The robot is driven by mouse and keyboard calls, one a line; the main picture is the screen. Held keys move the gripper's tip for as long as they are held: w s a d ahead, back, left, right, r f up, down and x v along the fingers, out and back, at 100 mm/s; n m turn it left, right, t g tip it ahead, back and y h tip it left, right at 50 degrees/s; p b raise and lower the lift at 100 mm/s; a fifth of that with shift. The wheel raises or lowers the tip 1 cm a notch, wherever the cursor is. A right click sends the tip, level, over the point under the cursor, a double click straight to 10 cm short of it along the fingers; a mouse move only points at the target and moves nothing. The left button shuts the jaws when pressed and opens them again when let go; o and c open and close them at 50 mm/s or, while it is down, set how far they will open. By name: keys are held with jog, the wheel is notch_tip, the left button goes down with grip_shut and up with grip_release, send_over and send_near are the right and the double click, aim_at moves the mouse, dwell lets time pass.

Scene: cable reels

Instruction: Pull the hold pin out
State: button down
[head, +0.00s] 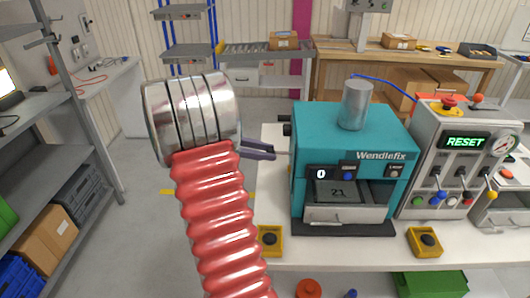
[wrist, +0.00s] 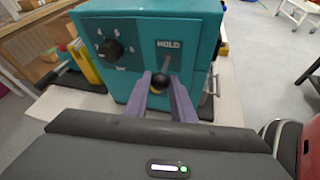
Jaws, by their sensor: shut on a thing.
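The teal Wendlefix machine (head: 350,140) stands on the white bench. Its side panel (wrist: 125,78) fills the upper middle of the wrist view, with a HOLD label (wrist: 168,44). In the head view my gripper (head: 265,150) reaches the machine's left side; the pin cannot be made out there.
A black dial (wrist: 111,50) sits left of the HOLD label. A grey control box (head: 455,160) with a green RESET display stands right of the machine. Yellow button boxes (head: 270,240) sit along the bench front. Grey shelving (head: 60,150) stands at left, with open floor between.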

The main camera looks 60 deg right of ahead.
jog(key=shift+w+a+f, duration=0.1)
jog(key=shift+w+a, duration=0.05)
jog(key=shift+a, duration=0.05)
jog(key=c, duration=1.8)
grip_release()
jog(key=shift+w, duration=0.1)
jog(key=shift+o, duration=1.4)
jog(key=v, duration=1.3)
jog(key=shift+w+a+r, duration=0.2)
jog(key=shift+w+a, duration=0.05)
